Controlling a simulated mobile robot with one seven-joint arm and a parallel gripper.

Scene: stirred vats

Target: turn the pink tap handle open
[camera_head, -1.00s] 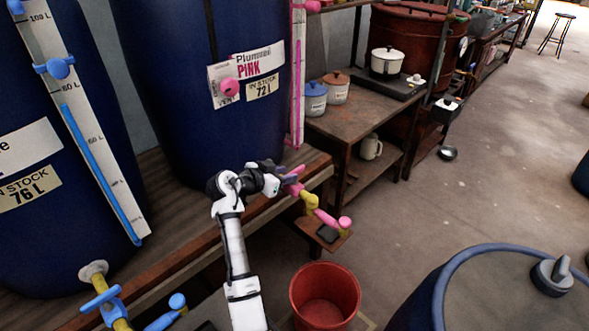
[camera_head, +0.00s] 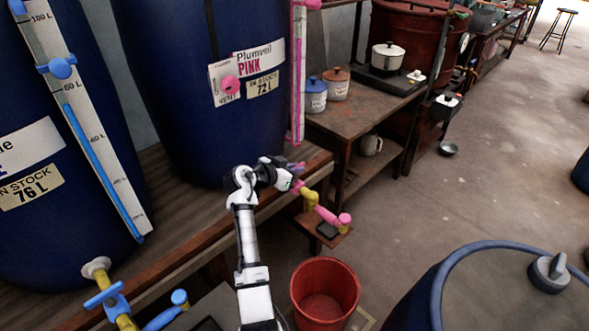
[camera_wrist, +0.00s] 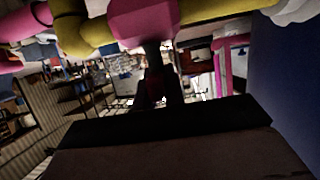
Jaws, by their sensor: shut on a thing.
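The pink tap (camera_head: 297,187) sticks out on a yellow pipe below the blue Plumveil Pink vat (camera_head: 190,130), over the bench's front edge. Its handle (camera_head: 298,167) is small and partly hidden by my gripper (camera_head: 287,174) in the head view. My gripper is shut on the handle. In the wrist view the pink tap body (camera_wrist: 145,20) is at the top, with a short stem running down to my dark jaws (camera_wrist: 155,88). The handle's exact angle is hard to tell. The pink spout end (camera_head: 344,219) points outward to the right.
A blue vat with a blue tap (camera_head: 108,298) is at the left. A lidded blue drum (camera_head: 440,285) stands at lower right. The floor at the right is mostly clear.

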